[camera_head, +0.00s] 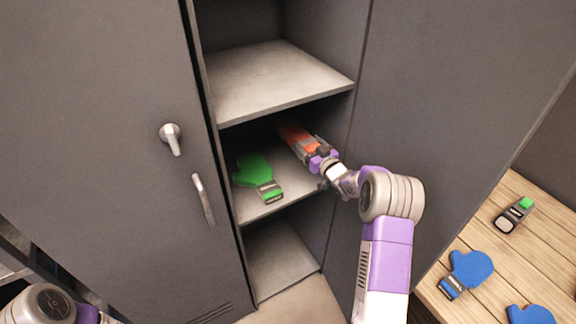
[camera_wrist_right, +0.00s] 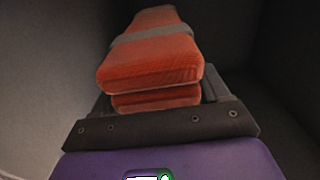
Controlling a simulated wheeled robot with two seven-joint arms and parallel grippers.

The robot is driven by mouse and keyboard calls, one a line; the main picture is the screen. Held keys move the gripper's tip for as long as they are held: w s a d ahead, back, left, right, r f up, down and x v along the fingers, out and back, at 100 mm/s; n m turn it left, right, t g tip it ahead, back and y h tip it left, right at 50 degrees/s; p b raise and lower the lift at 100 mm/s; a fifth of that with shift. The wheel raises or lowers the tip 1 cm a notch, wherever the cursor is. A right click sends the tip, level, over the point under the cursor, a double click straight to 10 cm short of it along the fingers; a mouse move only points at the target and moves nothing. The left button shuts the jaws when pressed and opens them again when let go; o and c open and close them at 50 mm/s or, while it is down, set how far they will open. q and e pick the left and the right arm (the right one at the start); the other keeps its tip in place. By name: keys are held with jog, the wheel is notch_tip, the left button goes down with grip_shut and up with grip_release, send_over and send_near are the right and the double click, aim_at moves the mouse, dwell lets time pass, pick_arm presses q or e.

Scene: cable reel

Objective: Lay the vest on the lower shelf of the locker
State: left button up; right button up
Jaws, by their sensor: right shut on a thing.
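The vest (camera_head: 292,133) is a folded orange-red bundle with a grey band, which also shows in the wrist view (camera_wrist_right: 150,65). My right gripper (camera_head: 310,149) is shut on its near end, inside the locker's middle opening. The lower shelf (camera_head: 272,208) of the locker is grey and lies under the upper shelf (camera_head: 275,80). The vest is above the right part of the lower shelf; I cannot tell whether it touches it. My left gripper is out of view; only part of my left arm shows at bottom left.
A green glove (camera_head: 255,172) lies on the lower shelf, left of the vest. The left door (camera_head: 100,150) has a knob and handle. The right door (camera_head: 440,120) stands beside my right arm. Blue gloves (camera_head: 470,270) and a green-tipped device (camera_head: 513,215) lie on a wooden surface at right.

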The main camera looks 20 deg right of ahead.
notch_tip(320, 180, down, 8)
jog(key=shift+f+b, duration=0.25)
jog(key=shift+b, duration=1)
jog(key=shift+r, duration=0.1)
jog(key=o, duration=1.2)
